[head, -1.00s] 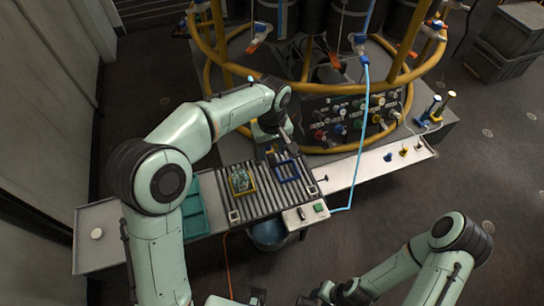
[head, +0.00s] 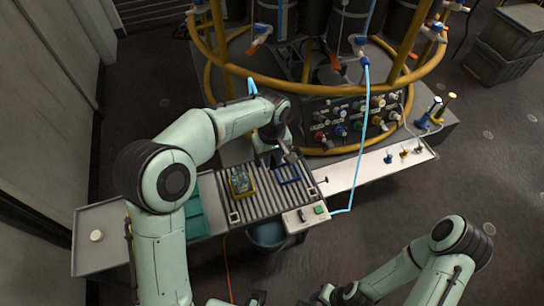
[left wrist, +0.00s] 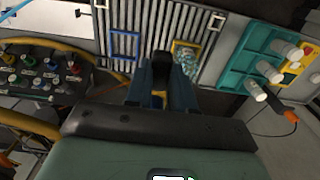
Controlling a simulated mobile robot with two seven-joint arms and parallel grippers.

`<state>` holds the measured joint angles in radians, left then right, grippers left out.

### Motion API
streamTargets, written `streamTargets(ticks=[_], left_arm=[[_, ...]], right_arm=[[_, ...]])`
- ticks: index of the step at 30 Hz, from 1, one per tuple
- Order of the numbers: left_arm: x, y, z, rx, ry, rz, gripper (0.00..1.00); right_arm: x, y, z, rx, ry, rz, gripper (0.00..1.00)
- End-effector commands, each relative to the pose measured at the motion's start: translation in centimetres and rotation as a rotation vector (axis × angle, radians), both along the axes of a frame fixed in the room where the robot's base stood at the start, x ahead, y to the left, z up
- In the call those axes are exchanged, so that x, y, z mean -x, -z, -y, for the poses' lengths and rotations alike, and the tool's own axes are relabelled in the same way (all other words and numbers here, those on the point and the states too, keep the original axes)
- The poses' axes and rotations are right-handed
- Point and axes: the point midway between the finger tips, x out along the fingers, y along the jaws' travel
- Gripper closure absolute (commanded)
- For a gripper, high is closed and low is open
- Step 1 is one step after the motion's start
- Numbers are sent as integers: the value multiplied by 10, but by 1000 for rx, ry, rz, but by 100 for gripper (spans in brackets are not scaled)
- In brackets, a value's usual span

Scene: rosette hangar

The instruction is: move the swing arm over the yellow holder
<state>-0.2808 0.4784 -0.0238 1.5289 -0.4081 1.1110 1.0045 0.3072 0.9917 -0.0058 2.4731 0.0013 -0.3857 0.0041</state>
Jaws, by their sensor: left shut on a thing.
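The yellow holder (head: 251,194) lies on the ribbed bench top with a green circuit board in it; it also shows in the left wrist view (left wrist: 176,66), just right of the fingers. The blue holder (head: 289,182) lies to its right in the head view. My left gripper (head: 270,158) is low over the far edge of the ribbed area, between the two holders. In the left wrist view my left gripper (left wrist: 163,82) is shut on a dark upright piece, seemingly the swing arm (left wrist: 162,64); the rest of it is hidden. My right gripper (head: 340,295) is at the bottom edge, its fingers unclear.
A teal tray (head: 197,226) stands left of the ribbed area; the left wrist view shows white cylinders in it.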

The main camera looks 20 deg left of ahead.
Motion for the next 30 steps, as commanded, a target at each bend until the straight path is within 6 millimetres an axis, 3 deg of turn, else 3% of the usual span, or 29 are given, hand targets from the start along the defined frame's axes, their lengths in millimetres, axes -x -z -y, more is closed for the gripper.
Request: streamTargets(ticks=[11, 21, 30], left_arm=[[12, -1, -22, 1, 139, 2, 100], [27, -1, -69, 0, 427, 1, 100], [28, -2, -108, 0, 659, 1, 100]], right_arm=[[2, 4, 0, 0, 0, -3, 57], [2, 3, 0, 0, 0, -2, 57], [-4, -7, 0, -1, 0, 5, 57]])
